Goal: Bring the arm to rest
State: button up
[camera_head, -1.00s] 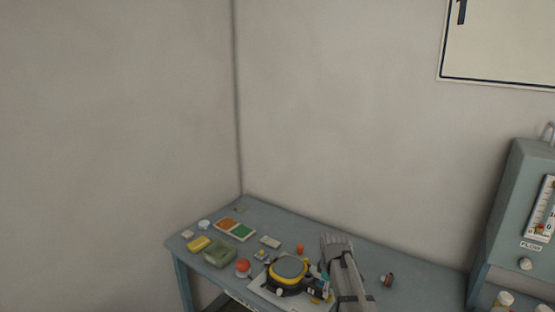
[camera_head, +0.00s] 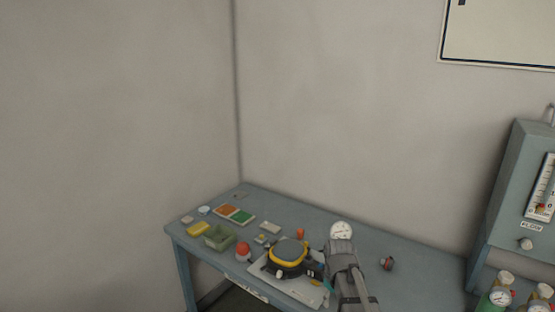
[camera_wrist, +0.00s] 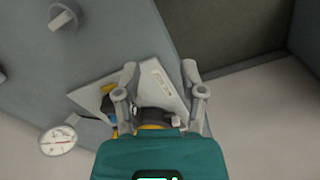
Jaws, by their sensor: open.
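My gripper (camera_wrist: 160,90) is open in the wrist view. Its two grey fingers stand apart with nothing clasped between them. Beyond the fingers is the yellow-and-black device (camera_wrist: 150,118), partly hidden by my teal wrist housing. In the head view the same device (camera_head: 288,254) sits on a white board (camera_head: 262,275) on the blue-grey table (camera_head: 420,275). My grey arm (camera_head: 346,270) rises from the bottom edge just right of the device. The fingers cannot be made out in the head view.
A round white gauge (camera_head: 340,231) is close behind my arm. A small brown-red part (camera_head: 387,264) lies right of it. A red knob (camera_head: 243,250), a green tray (camera_head: 218,237) and a yellow item (camera_head: 199,229) are at left. A flow cabinet (camera_head: 510,190) and bottles (camera_head: 500,297) stand at right.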

jog(key=s+f+m+b, duration=0.5)
jog(key=s+m, duration=0.1)
jog(key=s, duration=0.3)
jog(key=shift+d+f, duration=0.15)
jog(key=shift+f, duration=0.25)
